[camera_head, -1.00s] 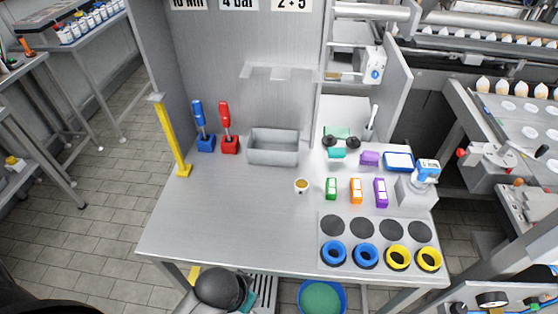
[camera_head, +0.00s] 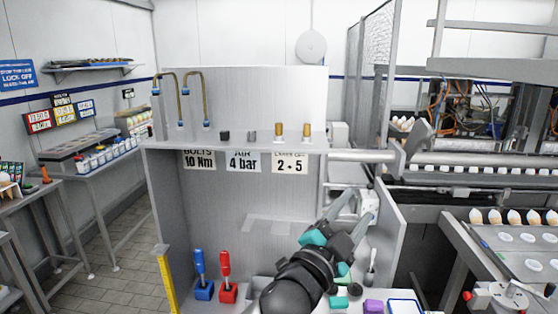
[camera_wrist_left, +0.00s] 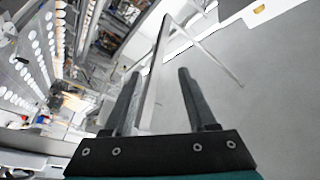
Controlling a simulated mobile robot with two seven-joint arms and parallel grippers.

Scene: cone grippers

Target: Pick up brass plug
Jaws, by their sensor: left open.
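Two brass plugs stand upright on the top shelf of the grey backboard, the left one (camera_head: 279,130) and the right one (camera_head: 306,131) side by side above the "2 + 5" label. I cannot tell which one the task means. My left gripper (camera_head: 358,211) is open and empty, below and to the right of both plugs, apart from them. In the left wrist view its two dark fingers (camera_wrist_left: 157,78) are spread, with a thin panel edge showing between them. A small yellow patch is at that view's top right; I cannot tell what it is. My right gripper is out of view.
The shelf (camera_head: 215,146) also holds two dark caps (camera_head: 238,136) and two bent pipes (camera_head: 193,92) at its left. A grey horizontal bar and white box (camera_head: 345,203) are close to my left gripper. Blue and red tools (camera_head: 226,275) stand on the bench below.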

